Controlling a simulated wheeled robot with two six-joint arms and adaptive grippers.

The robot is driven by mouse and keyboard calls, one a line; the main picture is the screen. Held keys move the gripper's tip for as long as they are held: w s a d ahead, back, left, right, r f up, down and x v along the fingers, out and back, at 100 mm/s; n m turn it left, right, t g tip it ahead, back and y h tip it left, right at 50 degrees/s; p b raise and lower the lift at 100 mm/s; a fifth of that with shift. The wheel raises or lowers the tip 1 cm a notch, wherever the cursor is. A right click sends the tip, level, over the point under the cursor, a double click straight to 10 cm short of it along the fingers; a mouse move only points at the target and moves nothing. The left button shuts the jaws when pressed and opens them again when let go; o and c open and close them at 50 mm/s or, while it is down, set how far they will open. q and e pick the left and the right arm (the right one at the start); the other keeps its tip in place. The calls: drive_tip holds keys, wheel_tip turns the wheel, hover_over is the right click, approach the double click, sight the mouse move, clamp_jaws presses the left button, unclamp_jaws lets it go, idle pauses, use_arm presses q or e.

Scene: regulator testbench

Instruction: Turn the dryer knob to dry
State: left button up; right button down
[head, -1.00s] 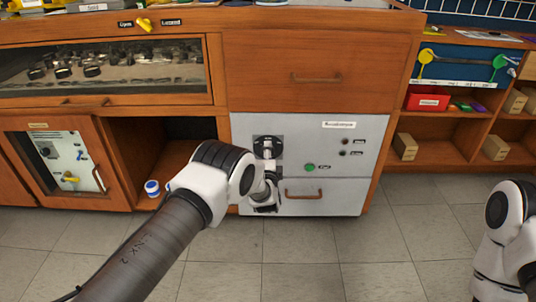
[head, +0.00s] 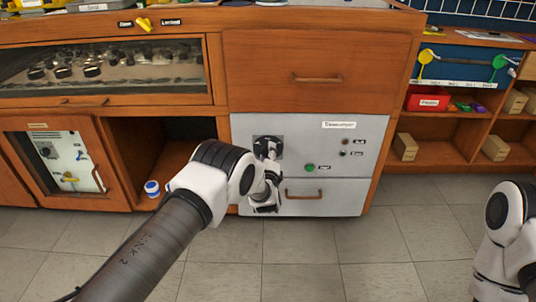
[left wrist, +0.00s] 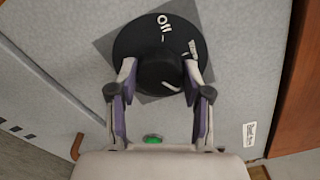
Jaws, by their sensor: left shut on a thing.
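The dryer knob (head: 266,141) is a round black dial on a grey square plate, on the light grey panel (head: 347,190) under the wooden drawer. In the left wrist view the knob (left wrist: 150,42) shows the word "Off" near its top and a second, partly hidden label at its right. My left gripper (left wrist: 160,72) is shut on the knob's raised grip, one finger on each side. In the head view my left gripper (head: 270,152) reaches the knob from below and hides part of it. My right gripper is out of view; only part of that arm shows at the right edge.
A green button (head: 310,167) and two small dark indicators sit right of the knob. A drawer handle (head: 304,194) is just below right. An open cubby with a blue-and-white jar (head: 152,188) is at left. Shelves with a red bin (head: 428,102) stand at right. The floor in front is clear.

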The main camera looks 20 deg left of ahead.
use_arm(q)
drive_tip(key=o, duration=1.2)
drive_tip(key=shift+c, duration=0.2)
drive_tip(key=v, duration=1.2)
